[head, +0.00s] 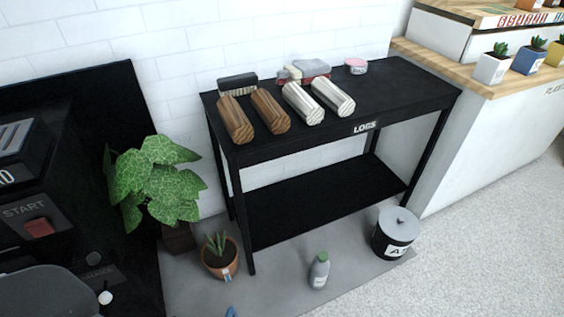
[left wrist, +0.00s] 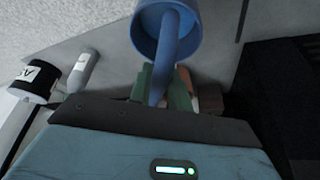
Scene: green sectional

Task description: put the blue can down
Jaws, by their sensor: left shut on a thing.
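The blue can (left wrist: 166,20) shows in the left wrist view as a round, open-topped vessel with a long curved blue part running down toward my left gripper (left wrist: 163,90). The gripper is shut on that part; its fingers are partly hidden. Whether the can touches anything below cannot be told. In the head view only a small blue tip (head: 230,312) shows at the bottom edge, perhaps part of the can. My right gripper is in neither view.
A black table (head: 410,85) holds several logs. On the grey mat (head: 275,285) stand a potted succulent (head: 221,262), a grey bottle (head: 319,272) and a lidded black bin (head: 394,238). A leafy plant (head: 155,180) stands left. Bare mat shows between pot and bottle.

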